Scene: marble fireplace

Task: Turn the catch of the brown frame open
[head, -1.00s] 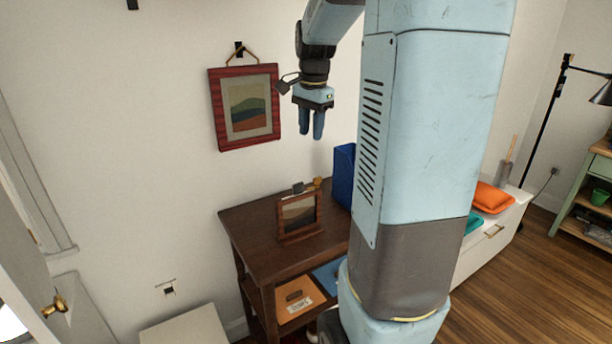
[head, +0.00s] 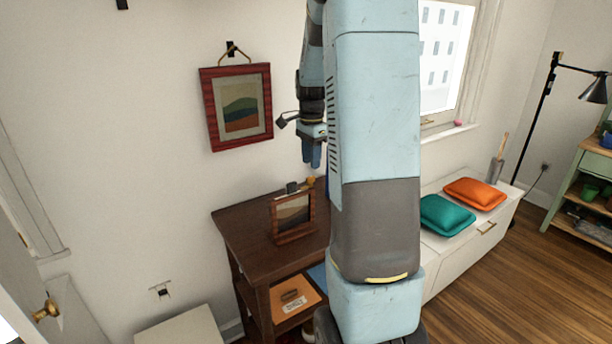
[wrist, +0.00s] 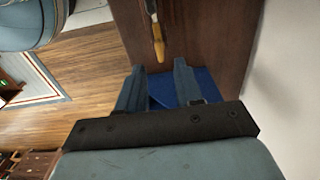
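A brown frame (head: 293,218) with a landscape picture stands upright on the dark wooden table, its front partly towards the head camera. A small dark piece (head: 292,187) shows at its top edge; I cannot tell whether this is the catch or how it is turned. My gripper (head: 311,160) hangs fingers down above the table, above and slightly right of the frame. In the wrist view my gripper (wrist: 157,72) has its two fingers apart with nothing held between them. The brown frame cannot be made out in the wrist view.
A red-framed picture (head: 240,108) hangs on the wall left of my gripper. A tool with a light handle (wrist: 155,28) and a blue object (wrist: 190,84) show in the wrist view. The table's (head: 235,226) left part is bare. My column hides its right side.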

